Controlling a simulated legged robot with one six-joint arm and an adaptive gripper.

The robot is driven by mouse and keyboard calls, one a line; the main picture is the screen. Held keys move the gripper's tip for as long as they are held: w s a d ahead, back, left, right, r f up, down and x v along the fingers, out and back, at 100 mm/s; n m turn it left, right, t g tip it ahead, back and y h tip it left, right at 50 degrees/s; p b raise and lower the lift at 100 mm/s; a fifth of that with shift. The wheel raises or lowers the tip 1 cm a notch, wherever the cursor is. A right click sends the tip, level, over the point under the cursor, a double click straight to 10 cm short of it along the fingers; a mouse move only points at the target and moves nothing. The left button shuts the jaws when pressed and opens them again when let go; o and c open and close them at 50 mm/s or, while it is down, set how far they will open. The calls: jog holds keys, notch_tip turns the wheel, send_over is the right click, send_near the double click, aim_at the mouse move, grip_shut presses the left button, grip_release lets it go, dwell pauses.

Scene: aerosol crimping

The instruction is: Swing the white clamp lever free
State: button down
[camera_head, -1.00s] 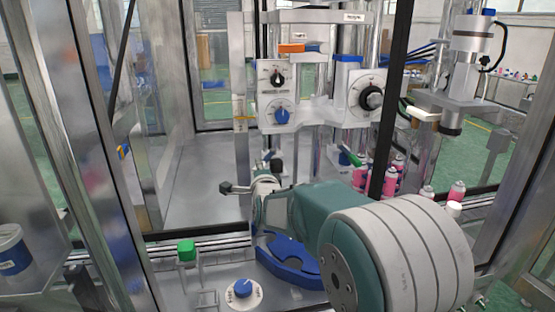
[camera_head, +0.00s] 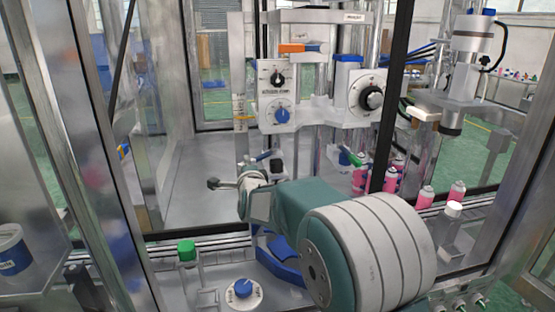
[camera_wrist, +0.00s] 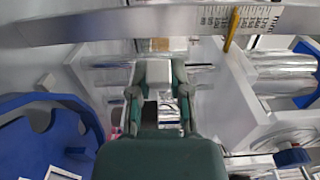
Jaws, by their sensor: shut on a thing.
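In the wrist view my gripper (camera_wrist: 160,80) has its two green-grey fingers on either side of a small pale block. I take this block to be the white clamp lever (camera_wrist: 160,71); the fingers are closed on it. Its pivot and the rest of its length cannot be made out. In the head view my green and white arm reaches into the machine, and its wrist hides most of the gripper and the lever.
A blue star wheel (camera_head: 280,252) lies below my arm; it shows at left in the wrist view (camera_wrist: 45,140). A ruler scale (camera_wrist: 245,20) with a yellow pointer crosses the wrist view's top. Pink cans (camera_head: 392,180) stand at right. A black frame post (camera_head: 391,110) stands near my arm.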

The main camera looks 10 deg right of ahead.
jog(key=shift+w+a+f, duration=0.1)
jog(key=shift+w+a, duration=0.3)
jog(key=shift+w+a, duration=0.3)
jog(key=shift+w, duration=0.35)
jog(key=shift+w+a, duration=0.25)
jog(key=shift+w, duration=0.35)
jog(key=c, duration=0.5)
grip_release()
jog(key=shift+s, duration=3.3)
